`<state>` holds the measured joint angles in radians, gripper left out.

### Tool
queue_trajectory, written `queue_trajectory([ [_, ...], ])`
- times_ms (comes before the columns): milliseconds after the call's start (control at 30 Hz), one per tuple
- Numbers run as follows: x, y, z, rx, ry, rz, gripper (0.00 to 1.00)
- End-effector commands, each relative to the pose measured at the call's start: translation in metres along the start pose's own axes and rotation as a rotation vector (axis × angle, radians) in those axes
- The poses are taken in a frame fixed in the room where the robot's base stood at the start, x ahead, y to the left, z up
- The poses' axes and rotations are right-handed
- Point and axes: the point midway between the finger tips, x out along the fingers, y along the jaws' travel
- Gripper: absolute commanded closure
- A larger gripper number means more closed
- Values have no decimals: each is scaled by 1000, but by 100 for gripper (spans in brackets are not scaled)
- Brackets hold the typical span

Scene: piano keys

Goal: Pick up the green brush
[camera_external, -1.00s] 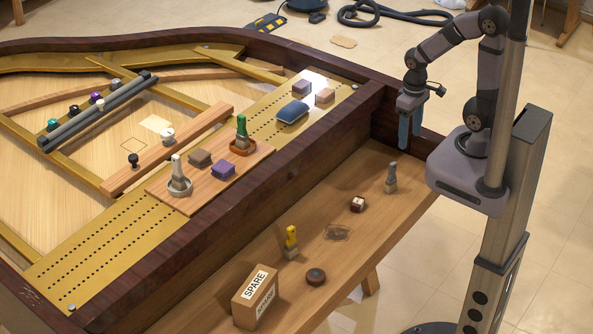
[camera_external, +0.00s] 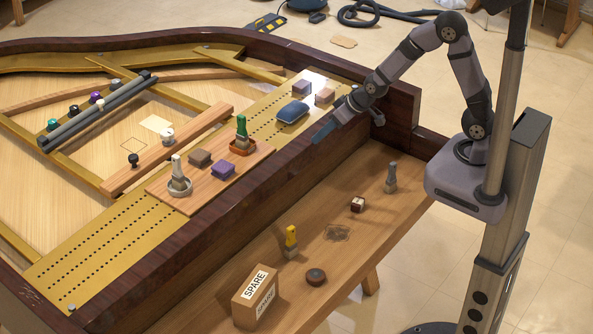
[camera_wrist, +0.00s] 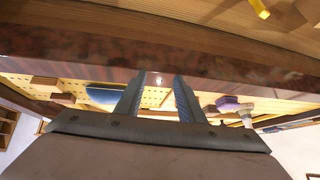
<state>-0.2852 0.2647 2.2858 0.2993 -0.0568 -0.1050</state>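The green brush (camera_external: 241,127) stands upright, handle up, in a small orange-brown dish (camera_external: 242,148) on a wooden board (camera_external: 206,196) over the gold plate. My gripper (camera_external: 322,133) is above the dark wooden rim, to the right of the green brush and apart from it. It is tilted, with the fingers pointing down and left. In the wrist view my gripper (camera_wrist: 156,82) has its two fingers spread, with nothing between them. I cannot make out the green brush in the wrist view.
The dark rim (camera_external: 190,233) runs below my gripper. The board also bears a white-handled brush (camera_external: 178,170) and a purple block (camera_external: 223,170). A yellow brush (camera_external: 291,241) and grey brush (camera_external: 391,177) stand on the lower shelf.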

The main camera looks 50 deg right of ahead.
Motion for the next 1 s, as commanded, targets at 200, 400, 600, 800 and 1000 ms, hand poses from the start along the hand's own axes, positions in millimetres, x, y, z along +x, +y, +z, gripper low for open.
queue_trajectory([
  [200, 56, -51, -55, -17, 295, -2, 65],
  [400, 83, -92, -88, -25, 583, 44, 65],
  [600, 86, -118, -96, -33, 806, 109, 65],
  [800, 81, -127, -94, -39, 917, 152, 65],
  [1000, 79, -129, -96, -39, 939, 161, 65],
])
